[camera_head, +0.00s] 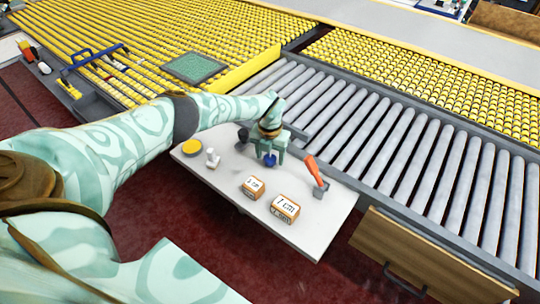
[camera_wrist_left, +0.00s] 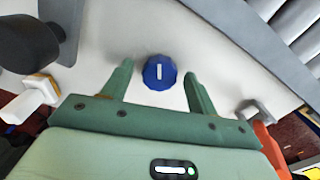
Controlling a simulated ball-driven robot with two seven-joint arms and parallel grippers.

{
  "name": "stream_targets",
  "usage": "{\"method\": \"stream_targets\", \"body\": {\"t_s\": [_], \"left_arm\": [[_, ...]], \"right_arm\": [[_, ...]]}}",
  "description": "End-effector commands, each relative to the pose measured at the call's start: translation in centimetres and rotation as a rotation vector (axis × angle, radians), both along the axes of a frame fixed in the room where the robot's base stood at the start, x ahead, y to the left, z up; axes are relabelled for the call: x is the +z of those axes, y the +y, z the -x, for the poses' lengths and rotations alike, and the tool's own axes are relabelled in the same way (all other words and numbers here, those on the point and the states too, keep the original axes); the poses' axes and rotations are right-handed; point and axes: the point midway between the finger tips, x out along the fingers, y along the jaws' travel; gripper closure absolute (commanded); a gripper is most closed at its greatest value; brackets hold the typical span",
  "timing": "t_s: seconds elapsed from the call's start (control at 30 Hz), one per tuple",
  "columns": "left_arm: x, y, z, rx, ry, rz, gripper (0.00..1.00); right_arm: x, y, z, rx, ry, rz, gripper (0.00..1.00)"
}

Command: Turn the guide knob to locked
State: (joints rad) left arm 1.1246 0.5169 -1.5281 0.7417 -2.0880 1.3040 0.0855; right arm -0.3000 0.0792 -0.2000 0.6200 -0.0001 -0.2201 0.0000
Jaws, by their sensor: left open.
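The guide knob (camera_head: 270,160) is a small blue faceted knob on the pale grey table. In the left wrist view the knob (camera_wrist_left: 159,73) carries a short white mark, which runs nearly straight up and down the picture. My left gripper (camera_head: 268,148) reaches down over the knob from the left. In its wrist view the two green fingers of the gripper (camera_wrist_left: 159,69) stand apart on either side of the knob, with a visible gap on each side. No locked or unlocked label is readable. My right gripper is not in view.
Nearby on the table (camera_head: 325,229) are a yellow disc (camera_head: 192,147), a white fitting (camera_head: 212,158), a dark round part (camera_wrist_left: 30,45), an orange-handled lever (camera_head: 315,171) and two labelled blocks (camera_head: 253,187) (camera_head: 285,208). Grey rollers (camera_head: 400,150) lie behind. The table's right front is bare.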

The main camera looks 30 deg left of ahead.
Motion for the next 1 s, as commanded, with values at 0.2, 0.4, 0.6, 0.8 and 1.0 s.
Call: {"method": "stream_targets", "body": {"t_s": [0.2,0.4,0.6,0.8,1.0], "left_arm": [[6.0,0.1,-0.2,-0.001,-0.008,-0.001,0.41],[11.2,0.1,-0.1,0.000,-0.007,-0.001,0.41],[14.4,0.1,-0.1,0.001,-0.004,-0.001,0.41],[15.5,0.0,-0.1,0.001,-0.002,0.000,0.41],[15.5,0.0,-0.1,0.001,-0.002,0.000,0.41]], "right_arm": [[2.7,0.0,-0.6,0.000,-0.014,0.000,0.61],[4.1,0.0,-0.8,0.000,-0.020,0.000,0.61],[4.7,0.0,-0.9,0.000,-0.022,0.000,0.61],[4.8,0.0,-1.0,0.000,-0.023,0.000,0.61],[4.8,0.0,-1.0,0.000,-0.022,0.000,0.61]]}}
